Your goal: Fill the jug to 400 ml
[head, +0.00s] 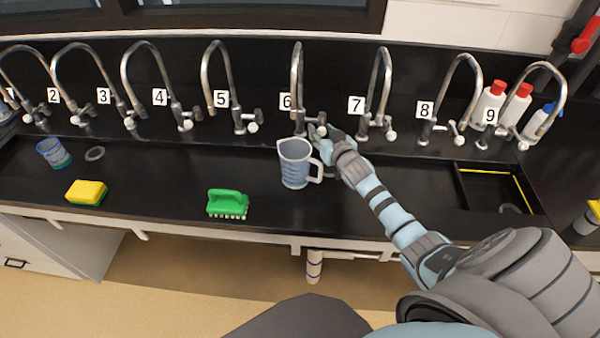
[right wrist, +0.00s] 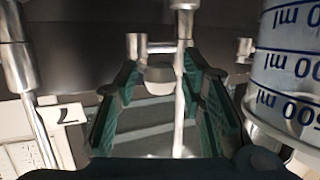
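The jug (head: 295,165) is a clear bluish measuring jug. It stands upright on the black bench below the spout of tap 6 (head: 297,75), its handle to the right. Its blue ml markings show at the right edge of the right wrist view (right wrist: 290,70); I cannot make out a water level. My right gripper (head: 318,132) is just behind and right of the jug, at the base of tap 6. In the right wrist view its green-padded fingers (right wrist: 160,82) are apart, with a pale round tap knob (right wrist: 158,80) between their tips. My left gripper is not in view.
Numbered taps line the back, with tap 5 (head: 215,80) and tap 7 (head: 383,85) on either side. A green brush (head: 228,203), a yellow sponge (head: 86,190) and a blue cup (head: 52,153) stand left of the jug. A recessed basin (head: 485,190) is at the right.

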